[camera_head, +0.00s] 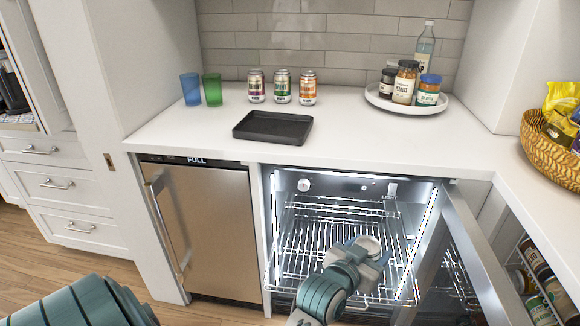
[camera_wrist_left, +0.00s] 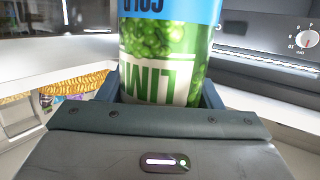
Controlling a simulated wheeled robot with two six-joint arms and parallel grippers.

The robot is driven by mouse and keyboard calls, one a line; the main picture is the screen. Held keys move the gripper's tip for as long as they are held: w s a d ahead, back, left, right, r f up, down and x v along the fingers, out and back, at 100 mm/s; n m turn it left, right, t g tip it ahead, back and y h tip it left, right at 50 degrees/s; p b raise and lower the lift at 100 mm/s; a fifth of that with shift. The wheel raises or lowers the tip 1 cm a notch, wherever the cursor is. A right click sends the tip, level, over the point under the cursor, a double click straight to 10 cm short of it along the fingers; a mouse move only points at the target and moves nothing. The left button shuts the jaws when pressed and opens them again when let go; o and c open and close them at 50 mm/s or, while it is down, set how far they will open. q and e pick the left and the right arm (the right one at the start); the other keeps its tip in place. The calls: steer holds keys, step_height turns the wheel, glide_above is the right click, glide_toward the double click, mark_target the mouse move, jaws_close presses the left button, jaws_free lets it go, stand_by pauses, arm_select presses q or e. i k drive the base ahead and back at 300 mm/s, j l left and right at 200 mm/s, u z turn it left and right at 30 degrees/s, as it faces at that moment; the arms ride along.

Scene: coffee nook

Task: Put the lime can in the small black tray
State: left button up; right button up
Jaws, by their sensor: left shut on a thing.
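My left gripper (camera_head: 366,256) is shut on the lime can (camera_wrist_left: 165,50), in front of the open fridge in the head view. In the wrist view the can stands between the fingers, its green and white label with "LIM" and blue band appearing upside down. In the head view mostly its pale round end (camera_head: 369,243) shows; the gripper hides much of the rest. The small black tray (camera_head: 272,138) lies empty on the white counter, above and left of the gripper. My right gripper is not in view.
The fridge (camera_head: 340,230) has wire shelves, and its door (camera_head: 480,255) stands open at right. Three cans (camera_head: 282,87) stand behind the tray, with blue and green cups (camera_head: 212,90) at left. A round white tray (camera_head: 378,100) holds jars and a bottle. The counter right of the black tray is clear.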

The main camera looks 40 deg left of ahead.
mark_target(281, 129)
steer(key=j+z, duration=0.1)
steer(key=j, duration=0.3)
steer(key=k+j+z, duration=0.1)
steer(key=j, duration=0.25)
steer(key=k+j+z, duration=0.1)
steer(key=j, duration=0.25)
steer(key=k+j+z, duration=0.1)
steer(key=j, duration=0.3)
steer(key=k+j+z, duration=0.1)
steer(key=j, duration=0.25)
